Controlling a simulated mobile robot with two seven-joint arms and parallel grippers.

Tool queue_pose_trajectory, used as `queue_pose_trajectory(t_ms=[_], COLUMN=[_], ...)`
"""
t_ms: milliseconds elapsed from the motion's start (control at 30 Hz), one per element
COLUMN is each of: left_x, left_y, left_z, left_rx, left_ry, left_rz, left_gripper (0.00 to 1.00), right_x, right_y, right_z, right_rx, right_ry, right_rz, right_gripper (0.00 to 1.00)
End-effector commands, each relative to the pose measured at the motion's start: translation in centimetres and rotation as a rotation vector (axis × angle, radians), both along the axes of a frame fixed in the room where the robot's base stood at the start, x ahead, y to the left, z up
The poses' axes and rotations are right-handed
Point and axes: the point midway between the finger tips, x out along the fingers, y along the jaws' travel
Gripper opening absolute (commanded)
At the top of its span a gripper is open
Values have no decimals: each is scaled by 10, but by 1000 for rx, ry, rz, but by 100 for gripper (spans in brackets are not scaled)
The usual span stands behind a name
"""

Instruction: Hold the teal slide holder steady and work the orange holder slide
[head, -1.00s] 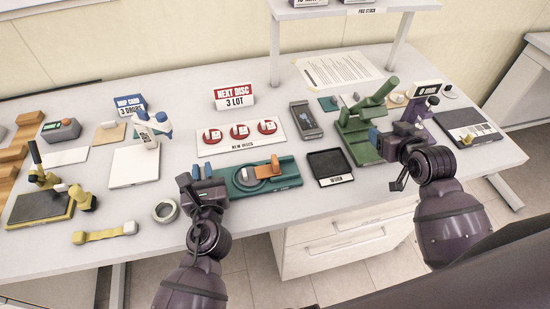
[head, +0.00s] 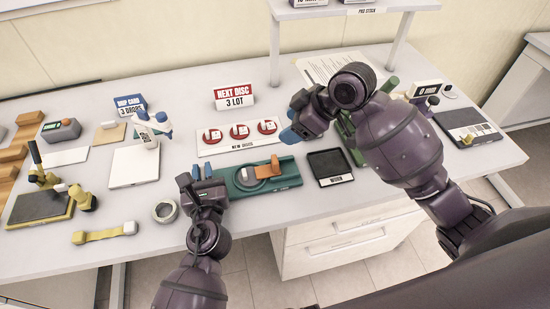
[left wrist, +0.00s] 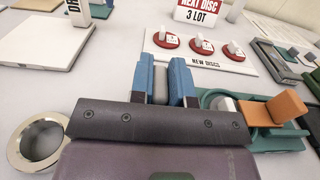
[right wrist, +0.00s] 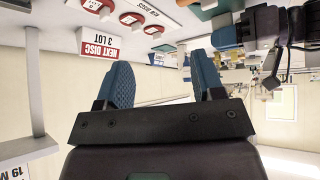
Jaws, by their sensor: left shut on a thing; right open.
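The teal slide holder (head: 289,177) lies flat on the table, with a grey round piece in it. The orange holder slide (head: 268,168) sits across it, right of the round piece; it also shows in the left wrist view (left wrist: 286,107). My left gripper (head: 202,172) is shut at the holder's left end, with a grey piece (left wrist: 160,86) between its blue fingers. My right gripper (head: 290,125) is open and empty, above the table behind and right of the orange slide. The right wrist view shows its blue fingers (right wrist: 163,82) apart.
A white card with red discs (head: 210,148) lies behind the holder, with the NEXT DISC sign (head: 233,96) beyond. A black tray (head: 328,163) stands right of the holder. A metal ring (head: 165,211) lies left of my left gripper. My right arm covers much of the green press (head: 343,127).

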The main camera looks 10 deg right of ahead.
Motion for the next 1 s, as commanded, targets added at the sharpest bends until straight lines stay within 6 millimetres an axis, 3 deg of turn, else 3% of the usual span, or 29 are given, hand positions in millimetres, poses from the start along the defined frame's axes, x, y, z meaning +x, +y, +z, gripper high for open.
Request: queue_pose_trajectory(t_ms=[300,567,767,1000], left_x=[0,0,0,0], left_y=[0,0,0,0], left_z=[0,0,0,0], left_rx=[0,0,0,0], left_ry=[0,0,0,0], left_rz=[0,0,0,0], left_gripper=[0,0,0,0], right_x=[-11,-16,-16,-16], right_y=[2,0,9,25], right_z=[16,16,-6,-45], right_rx=[-206,-252,-249,-249], right_ry=[97,129,133,131], right_rz=[405,502,503,501], right_gripper=[62,62,62,62])
